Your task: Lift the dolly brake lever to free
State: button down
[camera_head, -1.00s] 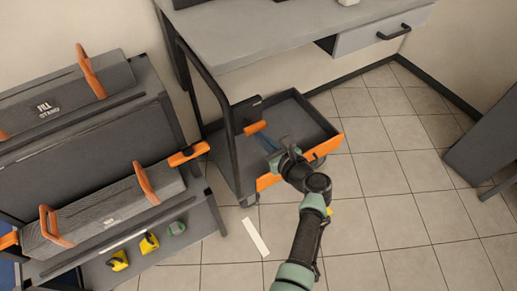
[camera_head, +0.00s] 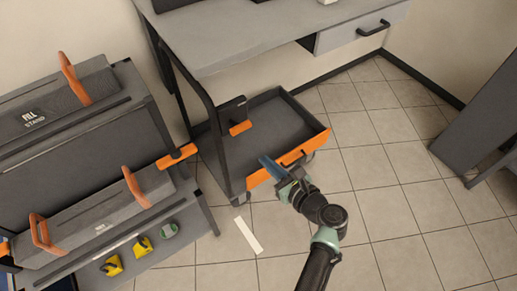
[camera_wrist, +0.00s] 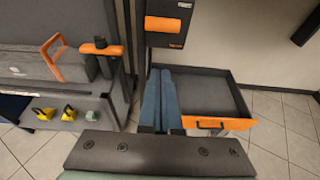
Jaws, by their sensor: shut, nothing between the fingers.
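Two orange-handled levers are in view, and I cannot tell for sure which is the dolly brake lever. One orange grip (camera_head: 240,128) sits on a black plate on the desk-side frame; in the wrist view it is a horizontal orange bar (camera_wrist: 165,25) ahead of the fingers. The other orange handle (camera_head: 176,156) sticks out from the end of the left rack, with a dark post in the wrist view (camera_wrist: 101,47). My gripper (camera_head: 266,163) has its blue fingers together and empty, near the orange-fronted tray. The fingers (camera_wrist: 160,85) touch neither handle visibly.
The low grey tray (camera_head: 308,118) with its orange front is close to my gripper. The left rack (camera_head: 85,165) carries long cases with orange handles. A desk (camera_head: 235,40) overhangs the tray. A grey panel (camera_head: 478,125) stands right. Tiled floor (camera_head: 390,215) is open in front.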

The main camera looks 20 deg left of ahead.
jog(key=shift+v, duration=1.15)
jog(key=w+d+r+n+t+h, duration=0.15)
jog(key=w+r+n, duration=0.35)
jog(key=r, duration=0.5)
jog(key=w+d+r+n+t+h, duration=0.1)
jog(key=w+r+n+t+h, duration=0.2)
jog(key=r+n, duration=0.5)
notch_tip(320, 180, up, 21)
jog(key=d+n+t+h, duration=0.2)
jog(key=d+n+t, duration=0.1)
jog(key=n+t, duration=0.2)
jog(key=s+d+r+n+t+h, duration=0.15)
jog(key=s+r+n+t, duration=0.25)
jog(key=s+r, duration=0.65)
jog(key=s+d+r+n+t+h, duration=0.1)
jog(key=s+r+n+t+h, duration=0.2)
jog(key=s+r+t, duration=0.75)
notch_tip(320, 180, up, 17)
jog(key=w+g+p, duration=0.1)
jog(key=g+p, duration=0.4)
jog(key=p, duration=0.8)
jog(key=shift+w+f+n, duration=0.2)
jog(key=shift+w+n, duration=0.1)
jog(key=shift+w, duration=0.05)
